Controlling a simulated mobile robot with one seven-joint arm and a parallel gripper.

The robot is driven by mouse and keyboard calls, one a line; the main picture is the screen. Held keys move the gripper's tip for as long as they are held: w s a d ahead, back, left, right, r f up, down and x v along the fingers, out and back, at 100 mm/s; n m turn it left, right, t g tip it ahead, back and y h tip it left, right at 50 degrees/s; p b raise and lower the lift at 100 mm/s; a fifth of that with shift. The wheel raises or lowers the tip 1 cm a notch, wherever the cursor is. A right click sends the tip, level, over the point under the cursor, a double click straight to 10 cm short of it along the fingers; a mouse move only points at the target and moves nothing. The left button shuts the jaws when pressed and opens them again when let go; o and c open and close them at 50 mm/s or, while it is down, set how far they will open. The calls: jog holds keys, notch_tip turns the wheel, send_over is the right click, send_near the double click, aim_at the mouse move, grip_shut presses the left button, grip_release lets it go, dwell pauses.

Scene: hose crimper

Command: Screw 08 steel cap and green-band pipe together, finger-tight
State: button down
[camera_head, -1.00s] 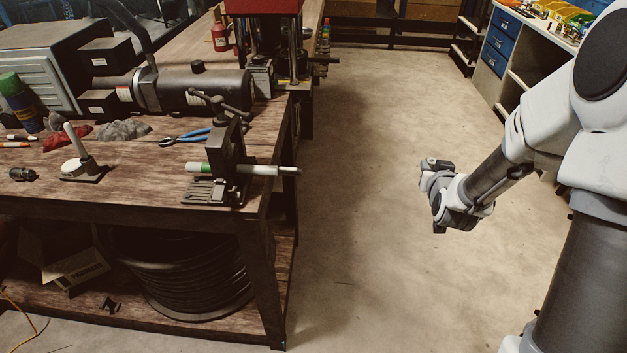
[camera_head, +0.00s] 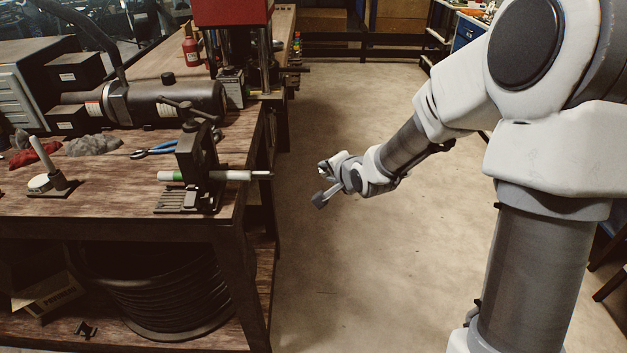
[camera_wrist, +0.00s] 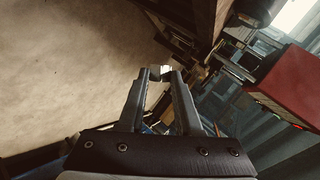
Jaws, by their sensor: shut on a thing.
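The green-band pipe (camera_head: 236,175) is a pale pipe lying level, clamped in a dark vise (camera_head: 189,160) at the right edge of the workbench. Its green band shows left of the jaws, and its thin metallic right end sticks out past the bench edge. My gripper (camera_head: 322,184) is over the open floor, to the right of that pipe end and apart from it. In the wrist view my gripper (camera_wrist: 160,76) is shut on a small, light metal piece, seemingly the steel cap (camera_wrist: 160,71), at the fingertips. Its marking cannot be read.
The wooden workbench (camera_head: 110,205) carries a large dark cylinder machine (camera_head: 165,103), blue-handled pliers (camera_head: 158,152), and a white stand (camera_head: 48,172). A red press (camera_head: 233,14) stands behind. The floor (camera_head: 370,270) right of the bench is clear.

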jog(key=a+m, duration=0.1)
jog(key=a+m+y, duration=0.1)
jog(key=m, duration=0.1)
jog(key=s+a+m+t+b, duration=0.1)
jog(key=m, duration=0.1)
jog(key=shift+a+f+y, duration=0.3)
jog(key=shift+f+y, duration=0.1)
jog(key=shift+a, duration=0.1)
jog(key=shift+a+b, duration=1.2)
jog(key=shift+a, duration=1.6)
jog(key=shift+w+a+b, duration=0.1)
jog(key=shift+a+b, duration=0.3)
jog(key=shift+a, duration=0.4)
jog(key=c, duration=0.5)
grip_release()
